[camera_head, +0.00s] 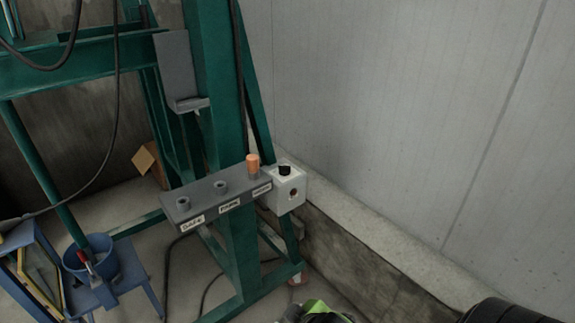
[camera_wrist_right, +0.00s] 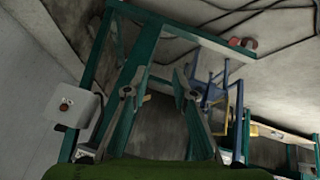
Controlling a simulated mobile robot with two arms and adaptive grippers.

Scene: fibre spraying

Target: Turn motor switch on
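The switch box (camera_head: 287,190) is a small pale grey box on the right end of the grey holder plate, on the green frame. The knob's setting cannot be told. In the right wrist view the box (camera_wrist_right: 78,103) is at the left, apart from my fingers. My right gripper (camera_wrist_right: 156,84) is open, with nothing between its fingers. A green and black part of my right arm shows at the bottom of the head view. My left gripper is not in view.
The grey holder plate (camera_head: 215,203) has labelled sockets and an orange cylinder (camera_head: 252,163) beside the box. The green frame (camera_head: 238,240) stands near the pale wall (camera_head: 400,110) and a low concrete ledge (camera_head: 350,250). A blue bucket (camera_head: 101,255) is at lower left. Cables hang and lie around.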

